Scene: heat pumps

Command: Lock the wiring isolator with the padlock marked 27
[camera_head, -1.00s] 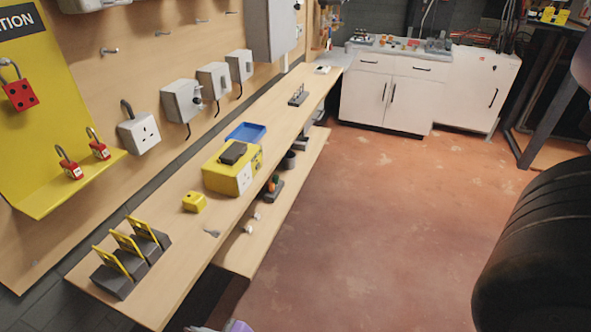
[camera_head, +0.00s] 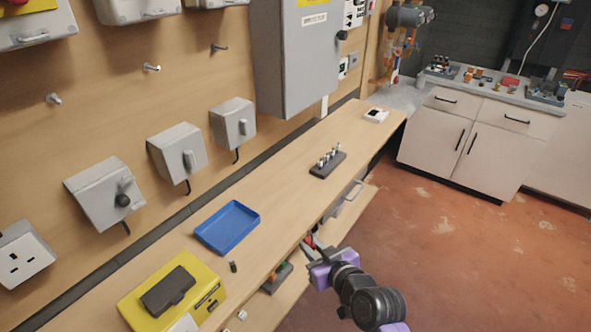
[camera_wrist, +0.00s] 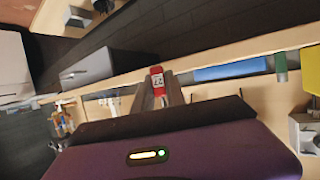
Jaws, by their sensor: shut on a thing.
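My gripper (camera_head: 309,246) is over the front edge of the bench, shut on a small red padlock. In the wrist view the padlock (camera_wrist: 157,80) shows between the fingers with a white label that seems to read 27. Its shackle cannot be made out. Grey isolator boxes hang low on the wooden wall: one with a dark round knob (camera_head: 100,192), a middle one (camera_head: 177,157) and one farther along (camera_head: 232,125). I cannot read which is the wiring isolator. My gripper is apart from all of them.
A blue tray (camera_head: 228,228), a yellow box (camera_head: 205,285) and a dark rack with small pegs (camera_head: 328,165) stand on the bench (camera_head: 290,195). A large grey cabinet (camera_head: 290,75) hangs above it. Red floor (camera_head: 450,265) is open to the right.

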